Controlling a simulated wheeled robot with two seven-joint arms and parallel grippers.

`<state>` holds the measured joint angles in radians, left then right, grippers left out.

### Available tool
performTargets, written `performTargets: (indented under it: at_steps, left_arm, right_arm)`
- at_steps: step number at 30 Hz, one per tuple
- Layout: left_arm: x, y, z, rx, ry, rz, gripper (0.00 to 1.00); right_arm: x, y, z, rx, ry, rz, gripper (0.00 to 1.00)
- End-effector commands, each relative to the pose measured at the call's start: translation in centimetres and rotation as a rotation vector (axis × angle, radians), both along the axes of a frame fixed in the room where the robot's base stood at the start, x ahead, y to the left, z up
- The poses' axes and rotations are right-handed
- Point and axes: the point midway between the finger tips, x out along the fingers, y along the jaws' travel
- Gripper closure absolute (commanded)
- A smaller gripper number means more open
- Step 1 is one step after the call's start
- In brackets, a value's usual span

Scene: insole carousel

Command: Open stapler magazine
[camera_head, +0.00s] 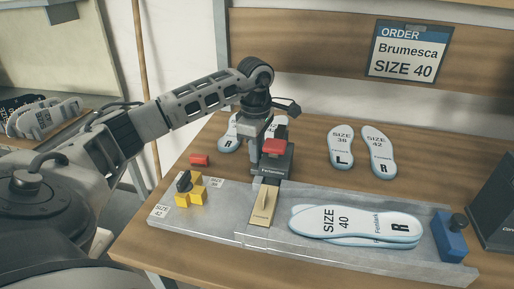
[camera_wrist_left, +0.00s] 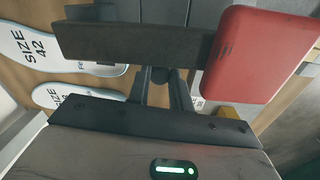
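The stapler (camera_head: 271,163) stands at the back of the metal fixture, a dark body with a red block (camera_head: 274,146) on top. My left gripper (camera_head: 268,127) is directly above and beside it, pointing down, and partly hides its upper part. In the left wrist view the red block (camera_wrist_left: 258,53) lies at the end of one dark finger. The two fingers (camera_wrist_left: 155,82) are spread with a gap between them, and nothing shows gripped there. Whether the finger touches the red block, I cannot tell. The magazine cannot be told apart clearly. My right gripper is out of view.
A tan plate (camera_head: 262,205) lies in front of the stapler. Size 40 insoles (camera_head: 357,222) lie stacked on the metal fixture (camera_head: 228,224), near a blue block (camera_head: 450,236). Yellow blocks (camera_head: 190,193) and a red piece (camera_head: 200,159) are at left. Other insoles (camera_head: 378,151) lie behind.

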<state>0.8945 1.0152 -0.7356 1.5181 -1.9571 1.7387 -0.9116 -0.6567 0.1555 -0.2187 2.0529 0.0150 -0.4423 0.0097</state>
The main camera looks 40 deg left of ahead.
Motion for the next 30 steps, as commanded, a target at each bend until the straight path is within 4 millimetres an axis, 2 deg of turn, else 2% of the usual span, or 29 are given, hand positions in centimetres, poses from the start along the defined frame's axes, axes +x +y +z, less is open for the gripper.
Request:
performTargets:
  at_steps: [4,9,13,24,25,26,30]
  left_arm:
    - [-0.4,0.8,-0.1,0.002,0.000,0.002,1.00]
    - [-2.2,4.1,-0.2,0.004,0.000,0.006,1.00]
    - [-3.2,5.9,-0.1,0.002,0.000,0.004,1.00]
    - [-3.5,6.4,0.1,-0.001,-0.001,0.000,1.00]
    - [-3.5,6.4,0.1,-0.001,-0.001,0.000,0.74]
    - [-3.5,6.4,0.1,-0.001,-0.001,0.000,0.70]
    - [-3.5,6.4,0.1,-0.001,-0.001,0.000,0.70]
  right_arm:
    - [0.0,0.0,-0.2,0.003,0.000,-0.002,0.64]
    - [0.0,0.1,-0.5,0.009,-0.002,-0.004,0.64]
    - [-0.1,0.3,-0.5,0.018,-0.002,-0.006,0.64]
    - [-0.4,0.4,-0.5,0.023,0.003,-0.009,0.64]
    - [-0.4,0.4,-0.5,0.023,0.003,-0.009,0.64]
    - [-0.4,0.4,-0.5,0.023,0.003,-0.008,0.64]
    - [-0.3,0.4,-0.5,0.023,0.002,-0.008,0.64]
